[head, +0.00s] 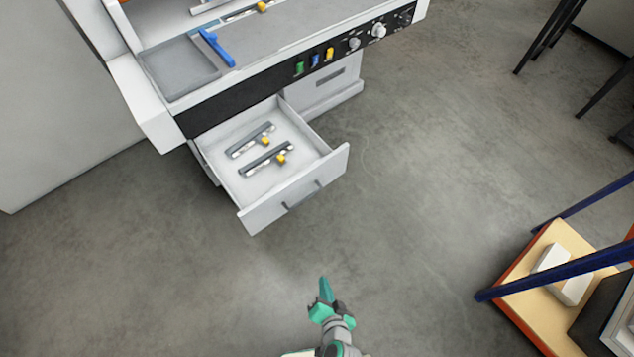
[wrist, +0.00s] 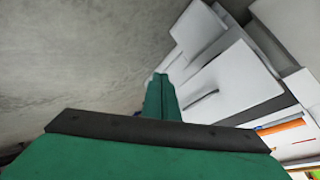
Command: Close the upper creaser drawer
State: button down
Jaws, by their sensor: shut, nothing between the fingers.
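The white creaser drawer (head: 296,190) is pulled well out below the machine's black control panel. Its front has a dark bar handle (head: 303,196). Two dark bars with yellow knobs (head: 267,158) lie inside it. My green gripper (head: 325,287) is shut and empty. It is in front of the drawer, below its front in the head view, with a clear gap of floor between them. In the wrist view the closed green fingers (wrist: 160,88) point toward the pale machine panels (wrist: 235,85), apart from them. I cannot tell whether a lower drawer lies hidden underneath.
The creaser (head: 187,67) has colored switches and knobs along its panel, and a blue-handled part on top. A shelf unit with blue posts and a wooden board (head: 545,310) stands at lower right. Dark legs stand at upper right. The grey floor (head: 430,180) between is clear.

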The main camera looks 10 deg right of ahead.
jog(key=w+f+m+y, duration=0.2)
jog(key=w+f, duration=0.1)
jog(key=w, duration=0.2)
jog(key=m+t+y, duration=0.2)
jog(key=t+y, duration=0.3)
jog(key=y, duration=0.1)
send_near(311, 175)
jog(key=x, duration=0.6)
jog(key=shift+w+a, duration=0.1)
jog(key=shift+w, duration=0.1)
jog(key=shift+w, duration=0.1)
